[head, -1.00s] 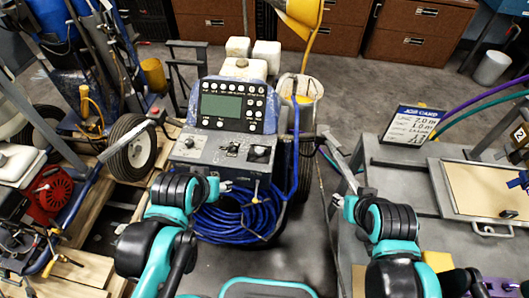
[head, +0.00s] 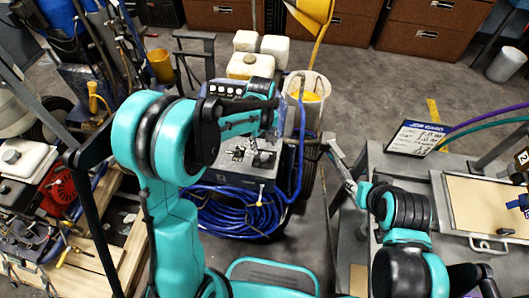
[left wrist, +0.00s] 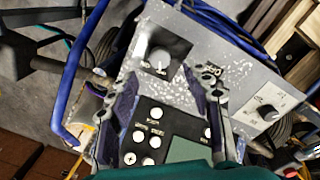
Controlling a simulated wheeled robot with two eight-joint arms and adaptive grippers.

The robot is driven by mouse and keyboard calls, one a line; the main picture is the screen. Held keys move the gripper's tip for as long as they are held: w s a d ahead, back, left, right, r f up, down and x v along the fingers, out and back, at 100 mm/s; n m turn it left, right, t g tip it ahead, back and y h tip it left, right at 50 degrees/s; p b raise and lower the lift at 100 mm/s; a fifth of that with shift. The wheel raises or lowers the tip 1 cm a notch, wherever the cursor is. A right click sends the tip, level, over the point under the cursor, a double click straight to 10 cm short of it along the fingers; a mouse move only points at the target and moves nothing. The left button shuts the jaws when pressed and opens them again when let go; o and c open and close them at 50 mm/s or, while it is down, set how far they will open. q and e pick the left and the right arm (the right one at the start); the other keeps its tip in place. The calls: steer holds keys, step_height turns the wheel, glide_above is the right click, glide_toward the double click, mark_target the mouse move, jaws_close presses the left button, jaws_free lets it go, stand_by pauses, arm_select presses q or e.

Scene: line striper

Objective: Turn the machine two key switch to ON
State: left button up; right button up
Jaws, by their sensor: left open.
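The striper's grey control panel (head: 250,158) is in the middle of the head view, partly covered by my left arm. It fills the left wrist view, with its screen (left wrist: 190,150), white buttons and knobs. A small switch (left wrist: 212,75), apparently the key switch, sits between two round knobs; its ON or OFF position is not readable. It also shows in the head view (head: 238,153). My left gripper (left wrist: 165,80) is open and empty over the panel, its right finger close to that switch. My right gripper (head: 340,165) is right of the machine; its jaws are unclear.
A blue hose coil (head: 235,215) hangs below the panel. A clear bucket (head: 307,90) stands behind it. A grey bench with a job card (head: 415,138) is at the right. A machine with a red engine (head: 58,190) stands at the left.

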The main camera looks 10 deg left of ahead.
mark_target(265, 156)
arm_select(q)
step_height(265, 156, down, 7)
steer(key=shift+w+d+b, duration=0.1)
steer(key=shift+b, duration=1.1)
jaws_close()
